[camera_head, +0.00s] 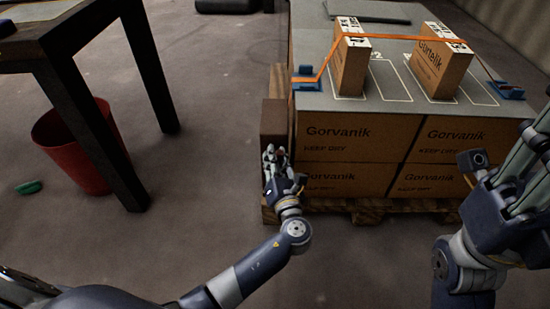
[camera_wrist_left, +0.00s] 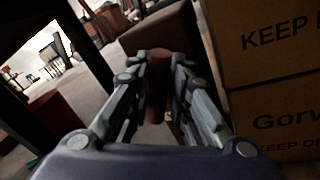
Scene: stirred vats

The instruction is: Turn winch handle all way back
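The winch handle is a reddish-brown round grip (camera_wrist_left: 158,82), seen in the left wrist view between the two fingers of my left gripper (camera_wrist_left: 158,95). The fingers lie close along both sides of it and appear shut on it. In the head view my left gripper (camera_head: 274,157) is at the left front corner of the strapped load, beside a dark brown block (camera_head: 273,122); the fingers mostly hide the handle there. My right gripper (camera_head: 532,145) is at the right edge, apart from the load. Its fingertips are partly cut off, so its opening is unclear.
Gorvanik cartons (camera_head: 345,150) stand on a wooden pallet (camera_head: 410,207). Two smaller boxes (camera_head: 350,62) (camera_head: 440,65) sit on top under an orange strap (camera_head: 400,38). A dark table (camera_head: 85,115), a red bin (camera_head: 68,150) and a green object (camera_head: 29,187) are left. Floor between is clear.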

